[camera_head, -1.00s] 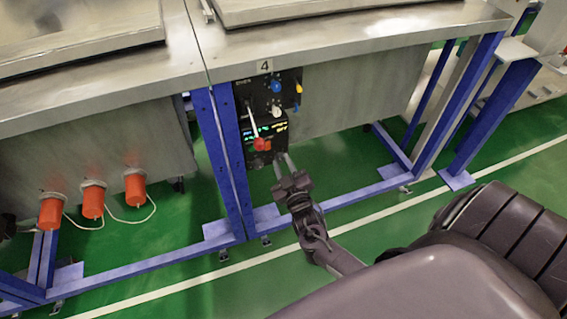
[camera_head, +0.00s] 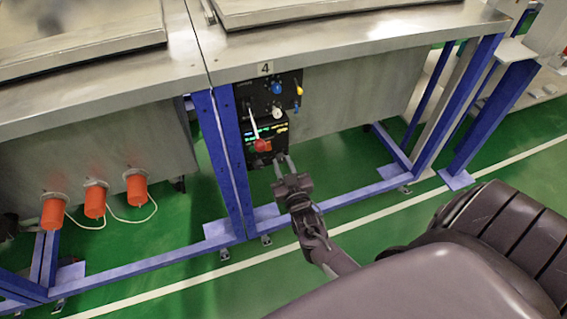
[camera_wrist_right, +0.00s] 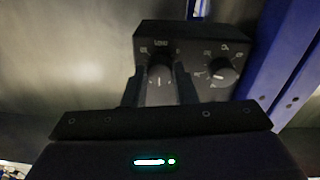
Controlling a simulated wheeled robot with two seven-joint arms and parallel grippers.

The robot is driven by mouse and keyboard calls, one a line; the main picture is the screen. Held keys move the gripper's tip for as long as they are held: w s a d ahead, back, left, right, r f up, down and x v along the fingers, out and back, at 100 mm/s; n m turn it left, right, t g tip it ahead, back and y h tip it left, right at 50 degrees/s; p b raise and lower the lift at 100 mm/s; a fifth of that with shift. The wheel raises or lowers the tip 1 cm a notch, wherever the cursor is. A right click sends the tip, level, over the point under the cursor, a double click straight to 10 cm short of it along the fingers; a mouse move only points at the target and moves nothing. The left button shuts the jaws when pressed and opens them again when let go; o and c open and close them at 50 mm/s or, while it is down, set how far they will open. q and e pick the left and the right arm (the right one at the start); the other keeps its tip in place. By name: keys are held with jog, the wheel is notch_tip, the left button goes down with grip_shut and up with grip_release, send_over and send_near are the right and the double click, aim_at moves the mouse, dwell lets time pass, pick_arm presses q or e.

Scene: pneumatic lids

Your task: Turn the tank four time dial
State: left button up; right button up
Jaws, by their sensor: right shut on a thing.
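The control panel under the number 4 label (camera_head: 265,68) is black with small lit displays (camera_head: 264,131), a blue knob and a red knob. Below it, a dark box (camera_head: 256,158) sits close to my right gripper (camera_head: 283,158). In the right wrist view a black box (camera_wrist_right: 185,42) carries two dials with white markings. My right gripper (camera_wrist_right: 160,85) is shut on the left dial (camera_wrist_right: 160,76), one finger on each side of it. The right dial (camera_wrist_right: 222,72) is free, with a white pointer. The head view does not show the held dial. My left gripper is not in view.
A blue table leg (camera_head: 229,150) stands just left of the panel, and a blue lower rail (camera_head: 375,203) runs below. Several orange cylinders (camera_head: 137,188) with white cables hang under the left table. Green floor is open in front.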

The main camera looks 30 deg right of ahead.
jog(key=o, duration=1)
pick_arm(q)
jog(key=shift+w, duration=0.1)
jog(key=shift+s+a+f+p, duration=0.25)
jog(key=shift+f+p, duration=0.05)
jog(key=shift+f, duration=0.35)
pick_arm(e)
jog(key=v, duration=0.7)
jog(key=shift+s, duration=0.4)
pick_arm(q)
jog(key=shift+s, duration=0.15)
